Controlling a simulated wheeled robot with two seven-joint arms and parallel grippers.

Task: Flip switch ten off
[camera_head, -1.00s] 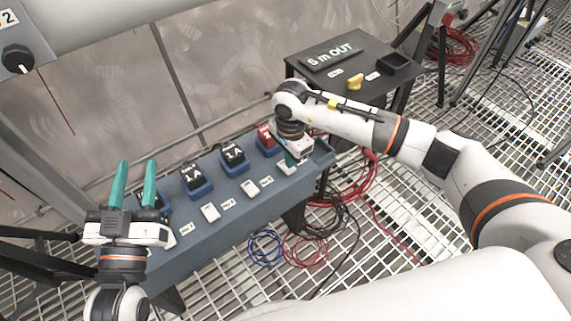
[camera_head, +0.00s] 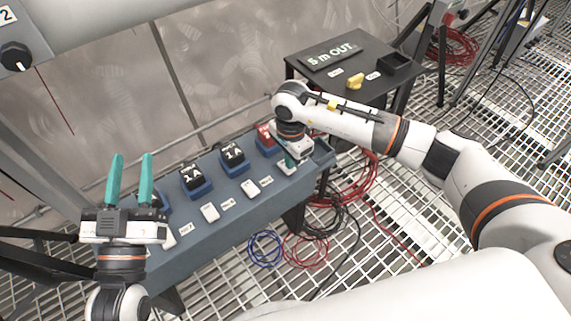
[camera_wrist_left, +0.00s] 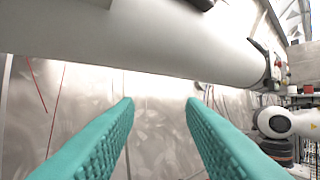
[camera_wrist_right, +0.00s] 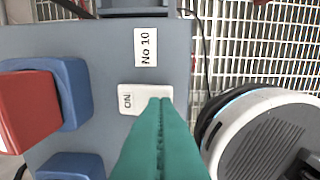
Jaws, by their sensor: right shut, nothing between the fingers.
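Switch ten is a white rocker (camera_wrist_right: 133,98) marked ON, beside the label "No 10" (camera_wrist_right: 147,47) in the right wrist view. My right gripper (camera_wrist_right: 160,104) is shut and empty, its teal fingertips over the right edge of that switch. I cannot tell whether they touch it. In the head view the right gripper (camera_head: 289,162) is at the right end of the blue-grey panel (camera_head: 215,222). My left gripper (camera_head: 130,157) is open and empty, fingers pointing up, in front of the panel's left end. Its fingers also show in the left wrist view (camera_wrist_left: 160,105).
Other white switches (camera_head: 209,213) with labels line the panel. Behind them stand black meters in blue holders (camera_head: 233,155) and a red block (camera_wrist_right: 28,112). A black table (camera_head: 310,75) with a "5 m OUT" sign stands at the back. Cables lie on the grating.

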